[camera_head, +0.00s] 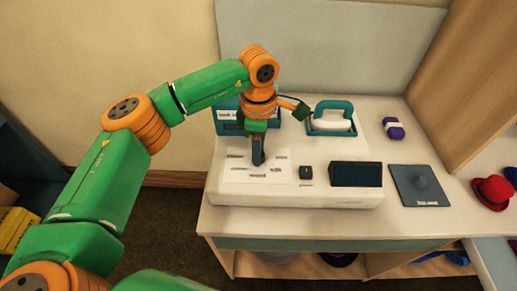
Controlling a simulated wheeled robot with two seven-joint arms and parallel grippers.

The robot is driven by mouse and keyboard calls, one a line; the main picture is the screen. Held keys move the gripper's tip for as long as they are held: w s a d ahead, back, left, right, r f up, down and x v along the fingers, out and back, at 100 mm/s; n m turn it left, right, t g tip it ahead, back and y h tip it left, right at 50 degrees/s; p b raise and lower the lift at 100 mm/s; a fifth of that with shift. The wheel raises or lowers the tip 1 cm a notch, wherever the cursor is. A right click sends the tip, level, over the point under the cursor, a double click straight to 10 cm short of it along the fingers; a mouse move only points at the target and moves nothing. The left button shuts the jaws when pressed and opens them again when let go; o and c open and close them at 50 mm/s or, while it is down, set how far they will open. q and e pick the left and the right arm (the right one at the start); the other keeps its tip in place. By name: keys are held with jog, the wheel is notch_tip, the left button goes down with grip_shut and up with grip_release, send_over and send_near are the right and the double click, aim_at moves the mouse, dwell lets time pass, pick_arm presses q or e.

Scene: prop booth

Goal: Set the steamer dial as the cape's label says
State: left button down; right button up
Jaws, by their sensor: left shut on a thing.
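My left gripper (259,157) points straight down over the white panel (236,177) on the raised front part of the counter. Several small dark labels are spread around the spot where its fingers meet the panel; they are too small to read. The gripper is shut on the steamer dial, which the fingers mostly hide, so its setting cannot be told. A teal-handled white steamer or iron (333,124) sits on a teal base behind and to the right. No cape or cape label can be made out. My right gripper is not in view.
Right of the panel are a small black block (306,173), a dark box (355,174) and a grey board (408,185). A purple item (393,128) lies behind, and a red hat (492,190) at far right. A teal sign (228,115) stands behind my gripper.

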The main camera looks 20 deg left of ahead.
pick_arm(q)
jog(key=shift+m, duration=0.7)
jog(key=c, duration=0.5)
grip_release()
jog(key=shift+r+b, duration=0.4)
jog(key=shift+r, duration=3.15)
